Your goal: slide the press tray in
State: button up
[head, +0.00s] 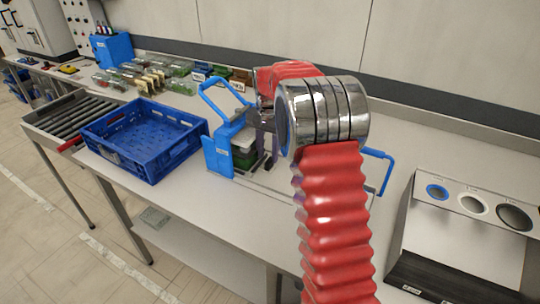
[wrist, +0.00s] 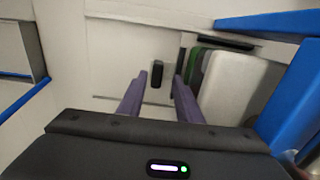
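The blue press (head: 222,150) stands on the bench in the middle of the head view, its lever raised. In the wrist view its blue frame (wrist: 292,92) is at right, around a pale block (wrist: 232,88) with a green part (wrist: 205,62) beside it. A flat pale plate (wrist: 112,55), apparently the press tray, lies left of the block. A black upright knob (wrist: 157,74) stands at its right side. My gripper (wrist: 160,82) is open, with the knob showing between its purple fingers; I cannot tell whether they touch it. In the head view my arm partly hides the gripper (head: 266,150).
A blue crate (head: 150,155) sits left of the press, beside a roller conveyor (head: 70,116). Several bagged items (head: 150,78) lie behind. A blue handle (head: 386,168) rises right of my arm. A panel with round holes (head: 470,203) stands at far right.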

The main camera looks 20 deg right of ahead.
notch_tip(320, 180, up, 12)
dwell(0.5)
dwell(0.3)
jog(key=s+a+r+n+t, duration=0.1)
jog(key=s+a+r+n, duration=0.3)
jog(key=s, duration=0.4)
jog(key=s+a+r+n+t, duration=0.1)
jog(key=s+a+r+t, duration=0.15)
jog(key=s+a, duration=0.45)
jog(key=s+a+f+n+t, duration=0.1)
jog(key=s+a+f+n, duration=0.1)
jog(key=s, duration=0.7)
jog(key=s+a+f+n+t, duration=0.1)
jog(key=s+a+f+n, duration=0.2)
jog(key=s, duration=0.7)
jog(key=shift+f+n, duration=0.3)
jog(key=shift+f, duration=0.45)
